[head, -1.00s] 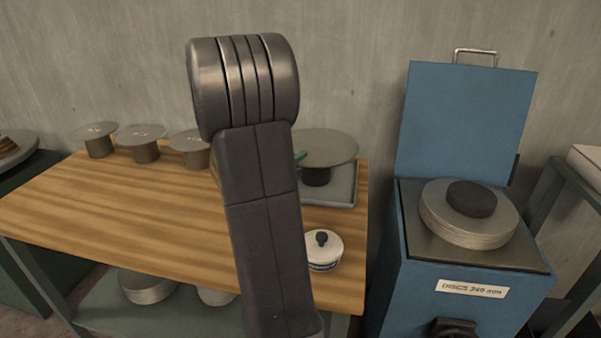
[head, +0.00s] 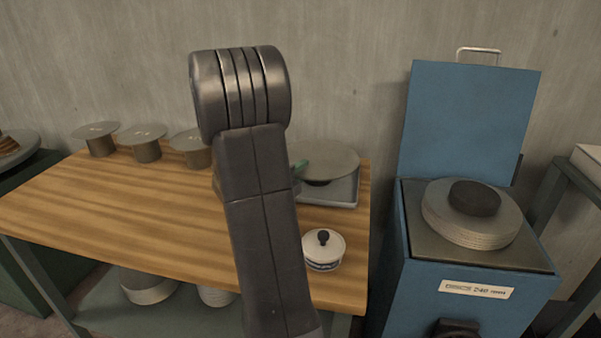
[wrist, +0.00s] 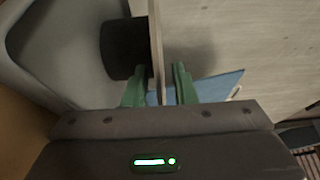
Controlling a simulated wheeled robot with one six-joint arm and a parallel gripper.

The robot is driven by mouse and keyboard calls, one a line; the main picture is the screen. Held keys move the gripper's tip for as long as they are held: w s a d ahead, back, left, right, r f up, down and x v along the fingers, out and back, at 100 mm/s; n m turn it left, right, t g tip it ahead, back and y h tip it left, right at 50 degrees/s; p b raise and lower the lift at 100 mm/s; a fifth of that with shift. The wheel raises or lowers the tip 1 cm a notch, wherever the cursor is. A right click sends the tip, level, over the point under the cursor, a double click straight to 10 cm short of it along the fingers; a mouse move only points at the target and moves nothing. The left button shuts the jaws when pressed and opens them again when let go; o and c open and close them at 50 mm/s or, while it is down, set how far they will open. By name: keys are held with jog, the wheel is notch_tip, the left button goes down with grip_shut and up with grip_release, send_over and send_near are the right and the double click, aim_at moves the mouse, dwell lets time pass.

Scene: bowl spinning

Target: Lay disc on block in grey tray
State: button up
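A grey disc (head: 325,160) lies level on the dark block (head: 316,183) in the grey tray (head: 345,194), at the right back of the wooden table. In the wrist view the disc (wrist: 156,40) is edge-on, and the black block (wrist: 123,48) appears to touch its underside. The tray (wrist: 50,45) shows at left there. My gripper (wrist: 160,80) has its green fingers on either side of the disc's near rim. They look open, with a gap clearest on the right. In the head view my arm hides most of the gripper.
Several blocks with discs on them, such as one (head: 143,133), stand along the table's back. A white lidded pot (head: 323,250) is near the front right.

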jog(key=shift+r+p, duration=0.25)
jog(key=shift+p, duration=0.1)
jog(key=v, duration=1.1)
jog(key=shift+s+a+f, duration=0.1)
jog(key=shift+a+f, duration=0.05)
jog(key=shift+a, duration=0.05)
jog(key=shift+s+a, duration=0.15)
jog(key=shift+s, duration=0.15)
